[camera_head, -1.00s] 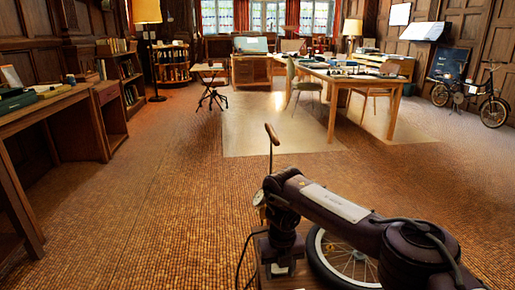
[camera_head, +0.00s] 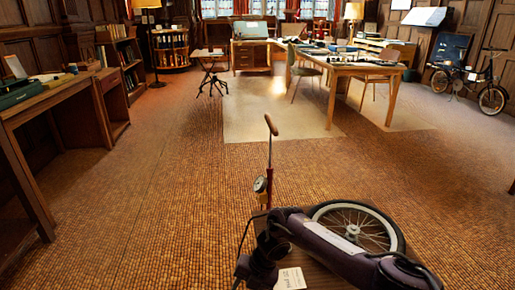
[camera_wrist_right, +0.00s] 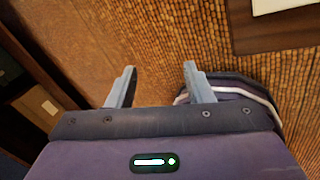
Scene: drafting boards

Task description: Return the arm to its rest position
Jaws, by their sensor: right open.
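My right arm (camera_head: 345,252) comes in from the lower right in the head view, bent low over a small wooden stand (camera_head: 319,274). Its wrist (camera_head: 265,258) points down at the stand's left side. The fingertips cannot be made out there. In the right wrist view my right gripper (camera_wrist_right: 160,70) is open, with nothing between its fingers and carpet behind them. My left gripper is in no view.
A spoked wheel (camera_head: 358,228) lies behind my arm, partly hidden by it. A pump with a wooden handle (camera_head: 271,125) and gauge (camera_head: 260,184) stands close behind my wrist. A white card (camera_head: 290,279) lies on the stand. A long desk (camera_head: 50,102) runs along the left. Middle carpet is clear.

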